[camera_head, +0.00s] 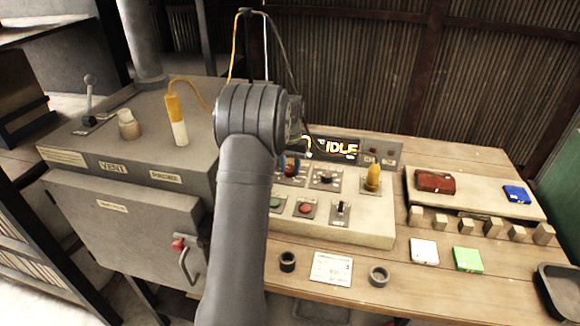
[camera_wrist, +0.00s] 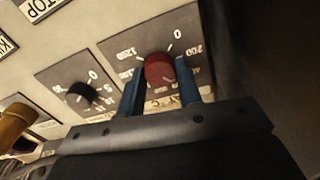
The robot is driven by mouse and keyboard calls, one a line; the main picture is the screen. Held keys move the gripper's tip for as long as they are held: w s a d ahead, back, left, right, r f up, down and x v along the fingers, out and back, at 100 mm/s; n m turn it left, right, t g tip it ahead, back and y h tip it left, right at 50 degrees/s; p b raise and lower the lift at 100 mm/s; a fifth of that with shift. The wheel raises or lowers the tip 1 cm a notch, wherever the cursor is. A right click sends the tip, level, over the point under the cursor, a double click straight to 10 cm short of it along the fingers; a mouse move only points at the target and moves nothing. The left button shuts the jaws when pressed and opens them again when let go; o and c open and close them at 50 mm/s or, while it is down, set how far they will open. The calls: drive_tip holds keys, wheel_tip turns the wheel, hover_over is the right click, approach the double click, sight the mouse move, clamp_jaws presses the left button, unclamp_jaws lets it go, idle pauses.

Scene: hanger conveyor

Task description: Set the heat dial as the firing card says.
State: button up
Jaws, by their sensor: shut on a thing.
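In the wrist view my gripper (camera_wrist: 160,88) has its two blue fingers shut on the red heat dial (camera_wrist: 159,68), one finger on each side. The dial plate (camera_wrist: 190,24) shows marks such as 0, 200 and 1200; the fingers hide part of the scale, and I cannot tell the dial's setting.
A black knob (camera_wrist: 80,95) sits beside the dial. The furnace box (camera_head: 120,235) stands left. Blocks and coloured pieces lie right.

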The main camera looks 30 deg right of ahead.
sight(290, 169)
drive_tip(key=m, duration=0.5)
drive_tip(key=shift+m, duration=0.3)
drive_tip(key=m, duration=0.5)
drive_tip(key=shift+f, duration=0.1)
drive_tip(key=shift+m, duration=0.3)
drive_tip(key=o, duration=1)
wheel_tip(290, 169, up, 18)
drive_tip(key=shift+f, duration=0.25)
